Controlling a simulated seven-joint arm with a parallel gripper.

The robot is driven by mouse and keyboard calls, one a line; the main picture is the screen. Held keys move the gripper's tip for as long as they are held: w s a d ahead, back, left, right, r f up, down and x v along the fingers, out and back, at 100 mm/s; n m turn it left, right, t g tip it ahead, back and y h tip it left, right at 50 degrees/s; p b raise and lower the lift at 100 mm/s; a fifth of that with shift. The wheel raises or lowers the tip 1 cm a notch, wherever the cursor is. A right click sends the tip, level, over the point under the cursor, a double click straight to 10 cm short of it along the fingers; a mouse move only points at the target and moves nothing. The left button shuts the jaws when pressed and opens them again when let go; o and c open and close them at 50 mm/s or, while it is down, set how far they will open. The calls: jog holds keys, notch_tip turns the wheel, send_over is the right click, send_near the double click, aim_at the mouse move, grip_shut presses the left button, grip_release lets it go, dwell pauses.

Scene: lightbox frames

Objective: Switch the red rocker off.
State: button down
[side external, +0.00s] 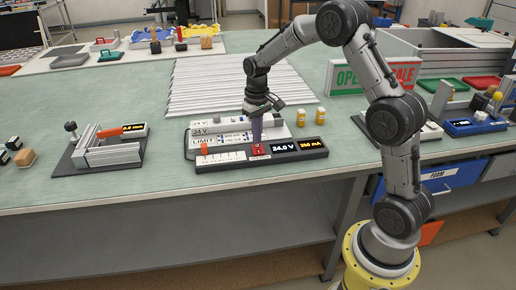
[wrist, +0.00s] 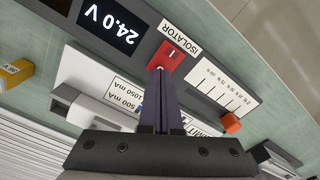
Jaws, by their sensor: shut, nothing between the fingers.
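The red rocker (wrist: 171,54) is set in a dark panel beside a white ISOLATOR label, with a white mark on its face. It also shows in the side view (side external: 259,150), where its tilt is too small to tell. My gripper (wrist: 160,74) is shut and empty, with its dark fingers pointing down at the rocker. The fingertips overlap the rocker's near edge in the wrist view; I cannot tell whether they touch it. In the side view my gripper (side external: 257,140) is right above the rocker. The voltage display (wrist: 107,20) is lit and reads 24.0 V.
A lit mA display (side external: 313,146) is at the panel's right end. An orange slider knob (wrist: 231,122) is by the scale on the other side. A white labelled unit (side external: 280,129) stands close behind the panel.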

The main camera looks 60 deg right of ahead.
aim_at(257, 146)
jog(key=shift+f, duration=0.6)
dwell(0.3)
jog(key=shift+r, duration=3.55)
jog(key=shift+a, duration=0.1)
